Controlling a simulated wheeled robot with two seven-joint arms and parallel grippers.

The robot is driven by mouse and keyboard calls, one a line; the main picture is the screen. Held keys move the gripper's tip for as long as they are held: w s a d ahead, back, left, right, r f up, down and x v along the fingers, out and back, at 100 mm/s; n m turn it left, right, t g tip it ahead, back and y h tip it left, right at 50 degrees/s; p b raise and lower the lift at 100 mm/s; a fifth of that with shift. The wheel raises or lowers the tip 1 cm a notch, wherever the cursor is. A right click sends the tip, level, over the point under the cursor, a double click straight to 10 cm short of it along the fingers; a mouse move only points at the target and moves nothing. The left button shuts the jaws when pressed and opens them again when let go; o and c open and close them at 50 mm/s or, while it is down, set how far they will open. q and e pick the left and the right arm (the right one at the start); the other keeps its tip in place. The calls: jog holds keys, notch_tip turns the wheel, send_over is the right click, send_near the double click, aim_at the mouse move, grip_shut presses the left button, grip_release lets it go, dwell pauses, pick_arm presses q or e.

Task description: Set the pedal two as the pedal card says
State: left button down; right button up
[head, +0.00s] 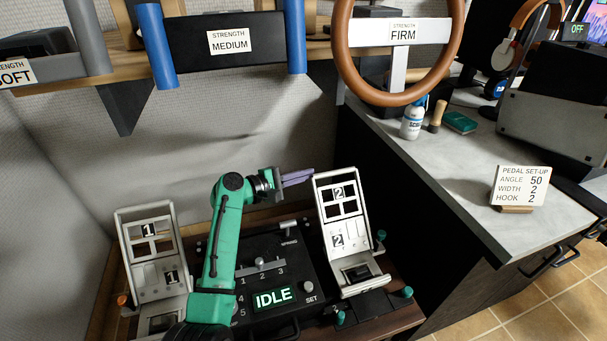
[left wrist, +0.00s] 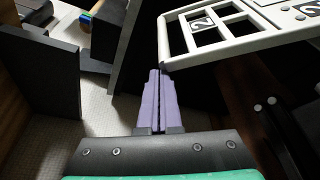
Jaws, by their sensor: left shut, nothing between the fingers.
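Pedal two (head: 354,255), a silver plate with "2" labels, stands tilted on the pedal base. Its upper frame also shows in the left wrist view (left wrist: 235,40). My left gripper (head: 312,173), with purple fingers, is shut and empty beside the pedal's upper left corner. In the left wrist view its fingertips (left wrist: 158,72) are close below that corner; I cannot tell whether they touch. Green knobs (head: 407,292) sit around pedal two's foot. The pedal card (head: 520,186) reads angle 50, width 2, hook 2. My right gripper is not in view.
Pedal one (head: 153,250) stands left of my left arm. The black control box (head: 285,313) between the pedals has a display (head: 274,298) reading IDLE, a slider marked 1 2 3 and a SET knob. A grey counter (head: 450,165) lies to the right, with a bottle (head: 412,120).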

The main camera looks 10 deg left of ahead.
pick_arm(q)
jog(key=shift+s+r, duration=0.1)
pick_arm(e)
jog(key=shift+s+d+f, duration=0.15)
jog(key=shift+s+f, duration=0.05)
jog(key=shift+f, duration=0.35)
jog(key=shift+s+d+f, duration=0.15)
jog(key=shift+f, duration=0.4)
pick_arm(q)
jog(key=p+v, duration=0.2)
jog(key=v, duration=1.2)
jog(key=shift+s, duration=0.25)
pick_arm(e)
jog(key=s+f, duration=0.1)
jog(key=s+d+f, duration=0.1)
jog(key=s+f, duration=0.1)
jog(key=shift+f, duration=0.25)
